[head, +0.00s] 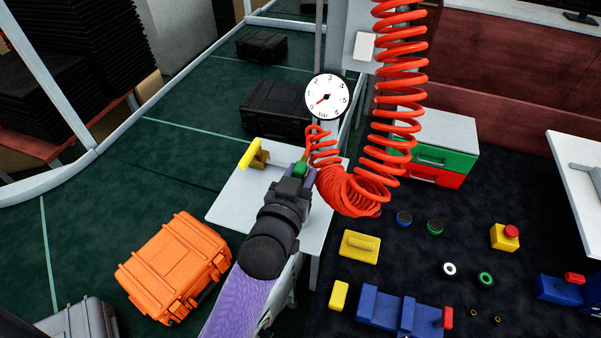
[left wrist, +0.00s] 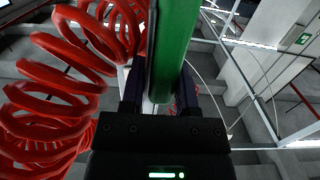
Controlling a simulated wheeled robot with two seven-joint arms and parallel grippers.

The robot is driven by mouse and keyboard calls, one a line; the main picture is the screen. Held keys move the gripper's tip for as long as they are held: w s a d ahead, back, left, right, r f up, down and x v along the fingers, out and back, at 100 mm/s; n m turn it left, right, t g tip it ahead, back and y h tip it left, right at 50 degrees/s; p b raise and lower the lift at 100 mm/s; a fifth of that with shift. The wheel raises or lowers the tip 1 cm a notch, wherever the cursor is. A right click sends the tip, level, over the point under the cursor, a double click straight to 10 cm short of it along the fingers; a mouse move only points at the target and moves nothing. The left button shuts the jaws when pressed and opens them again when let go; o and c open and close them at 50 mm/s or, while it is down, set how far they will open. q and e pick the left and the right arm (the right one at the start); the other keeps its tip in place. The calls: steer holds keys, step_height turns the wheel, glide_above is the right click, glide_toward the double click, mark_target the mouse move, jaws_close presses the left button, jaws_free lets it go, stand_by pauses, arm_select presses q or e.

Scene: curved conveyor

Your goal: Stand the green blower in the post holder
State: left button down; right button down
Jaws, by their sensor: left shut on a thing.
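The green blower shows as a small green piece at my left gripper in the head view (head: 300,169). In the left wrist view its long green body (left wrist: 172,45) runs up between the fingers. My left gripper (head: 300,178) is shut on the blower, over the small white table (head: 230,202). A red coiled hose (head: 350,190) hangs beside it. A yellow piece with a darker stub (head: 256,157), possibly the post holder, stands on the table to the left of the gripper, apart from it. Most of the blower is hidden in the head view. My right gripper is not in view.
A round dial gauge (head: 326,97) on a grey post stands behind the table. An orange case (head: 174,266) lies on the floor at left. A dark mat (head: 400,265) at right carries yellow and blue blocks, small rings and a red-topped button box (head: 504,237).

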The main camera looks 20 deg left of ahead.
arm_select(q)
steer(key=shift+f, duration=0.15)
steer(key=shift+c, duration=1.4)
jaws_free()
steer(key=shift+s, duration=0.1)
steer(key=s+b, duration=0.1)
steer(key=s, duration=0.8)
steer(key=shift+s+a+r, duration=0.15)
steer(key=shift+s+r, duration=0.25)
